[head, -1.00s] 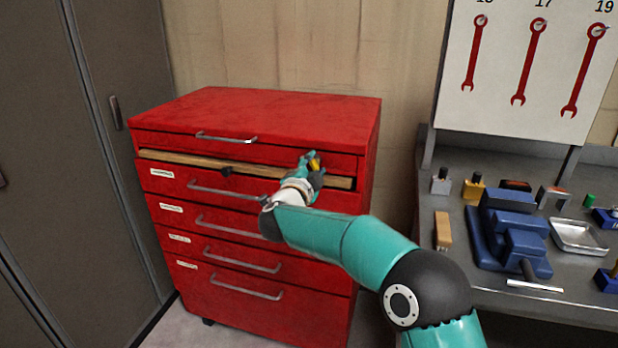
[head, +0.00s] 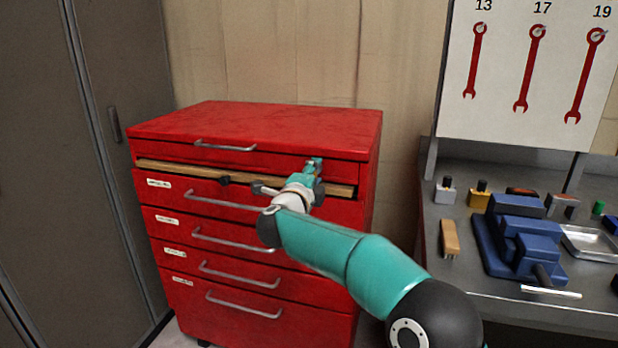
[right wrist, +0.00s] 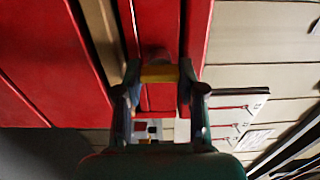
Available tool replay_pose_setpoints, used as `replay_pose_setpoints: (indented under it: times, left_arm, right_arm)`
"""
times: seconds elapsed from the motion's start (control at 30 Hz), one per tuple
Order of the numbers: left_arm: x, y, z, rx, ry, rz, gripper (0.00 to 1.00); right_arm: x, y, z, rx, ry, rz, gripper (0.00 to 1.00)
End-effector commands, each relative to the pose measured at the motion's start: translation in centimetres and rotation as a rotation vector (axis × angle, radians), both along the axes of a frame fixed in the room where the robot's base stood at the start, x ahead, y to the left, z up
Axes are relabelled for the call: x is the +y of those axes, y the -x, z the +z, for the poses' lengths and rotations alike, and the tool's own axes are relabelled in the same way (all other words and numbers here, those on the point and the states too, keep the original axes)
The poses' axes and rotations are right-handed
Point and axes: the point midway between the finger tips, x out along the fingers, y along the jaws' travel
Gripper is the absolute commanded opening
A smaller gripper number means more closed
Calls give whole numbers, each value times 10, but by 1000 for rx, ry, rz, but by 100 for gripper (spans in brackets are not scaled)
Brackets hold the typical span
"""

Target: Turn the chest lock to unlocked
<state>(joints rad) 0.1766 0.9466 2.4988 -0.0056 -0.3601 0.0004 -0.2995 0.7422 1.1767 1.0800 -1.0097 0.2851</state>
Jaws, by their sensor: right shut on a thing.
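The red tool chest (head: 265,125) stands against the wall in the head view. Its lock is at the right end of the top front; a yellow piece (right wrist: 160,73), apparently the lock's turning part, shows in the right wrist view. My right gripper (head: 314,165) is at that spot and mostly hides the lock in the head view. In the right wrist view its two fingers (right wrist: 159,77) are closed on the yellow piece from both sides, against the red front. The lock's exact angle cannot be read. My left gripper is in neither view.
A wooden strip (head: 200,172) runs below the top drawer. Several drawers with grey handles (head: 240,305) lie below it. A grey cabinet (head: 95,150) stands at the left. A workbench (head: 455,275) at the right carries a blue vise (head: 520,235), below a wrench board (head: 530,70).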

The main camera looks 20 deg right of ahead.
Motion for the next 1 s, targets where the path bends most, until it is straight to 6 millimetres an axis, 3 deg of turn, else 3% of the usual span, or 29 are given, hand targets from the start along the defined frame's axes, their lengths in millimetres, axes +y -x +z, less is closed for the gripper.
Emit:
replay_pose_setpoints:
  times: [0.3,0.33,0.47,0.83,1.0]
  left_arm:
    - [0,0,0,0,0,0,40]
    - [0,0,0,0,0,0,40]
    - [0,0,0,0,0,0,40]
    - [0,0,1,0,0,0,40]
    - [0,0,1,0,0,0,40]
  right_arm:
    - [-1,0,-2,1,-4,-1,4]
    - [-1,0,-2,2,-5,-1,42]
    - [-1,0,-2,1,-3,-1,64]
    - [1,1,-1,2,-1,0,65]
    - [10,13,-1,2,0,1,65]
